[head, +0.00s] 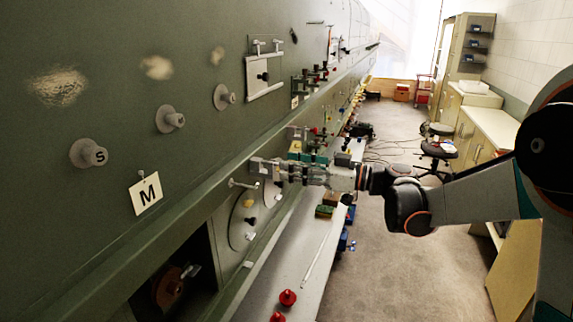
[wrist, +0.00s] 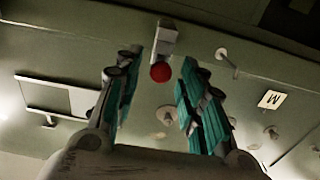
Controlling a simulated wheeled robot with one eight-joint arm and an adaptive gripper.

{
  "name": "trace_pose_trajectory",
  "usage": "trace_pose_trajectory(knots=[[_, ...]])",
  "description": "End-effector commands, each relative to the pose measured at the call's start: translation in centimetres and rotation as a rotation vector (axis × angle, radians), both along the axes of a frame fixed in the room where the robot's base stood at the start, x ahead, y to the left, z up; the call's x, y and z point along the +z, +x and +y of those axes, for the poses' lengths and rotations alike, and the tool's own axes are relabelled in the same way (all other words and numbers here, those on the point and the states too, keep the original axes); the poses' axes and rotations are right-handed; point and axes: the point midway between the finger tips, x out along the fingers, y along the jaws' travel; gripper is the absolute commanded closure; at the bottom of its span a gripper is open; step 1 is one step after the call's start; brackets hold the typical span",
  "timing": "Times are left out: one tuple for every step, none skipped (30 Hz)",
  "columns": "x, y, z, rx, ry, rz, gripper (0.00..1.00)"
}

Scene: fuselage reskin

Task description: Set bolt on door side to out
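My gripper (head: 285,171) is at the green fuselage wall, beside a small pale block fitting (head: 262,166). In the wrist view my gripper (wrist: 162,62) has its two teal-padded fingers spread apart, with nothing clamped between them. A pale block with a round red end (wrist: 160,72) shows in the gap between the fingertips; I cannot tell whether they touch it. It looks like the bolt, but no label confirms this. Its position, in or out, is unclear. In the head view the fingers partly hide this area.
A thin T-shaped handle (head: 243,184) sticks out left of my gripper. Round knobs (head: 89,153), an M sign (head: 145,193) and a framed panel (head: 264,75) are on the wall. Below is a bench (head: 305,262) with red knobs (head: 287,297).

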Motion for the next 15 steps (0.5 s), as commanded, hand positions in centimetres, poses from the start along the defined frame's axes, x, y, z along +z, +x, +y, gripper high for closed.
trace_pose_trajectory(knots=[[0.0,0.2,0.7,0.003,0.0,0.0,0.63],[0.0,0.3,1.0,0.002,0.0,0.0,0.63],[0.0,0.5,1.3,0.001,0.0,0.0,0.63],[0.0,0.5,1.5,0.001,0.0,0.0,0.63],[0.0,0.6,1.7,0.001,0.0,0.0,0.63],[0.0,0.7,1.9,0.001,0.0,0.0,0.63],[0.0,0.7,2.0,0.001,0.0,0.0,0.63],[0.0,0.7,2.1,0.001,0.0,0.0,0.63],[0.0,0.8,2.2,0.001,0.0,0.0,0.63],[0.0,0.8,2.2,0.001,0.0,0.0,0.63],[0.0,0.8,2.2,0.001,0.0,0.0,0.63],[0.0,0.8,2.2,0.0,0.0,0.0,0.63],[0.0,0.8,2.2,0.0,0.0,0.0,0.63],[0.0,0.8,2.2,0.0,0.0,0.0,0.63],[0.0,0.8,2.2,0.0,0.0,0.0,0.63]])
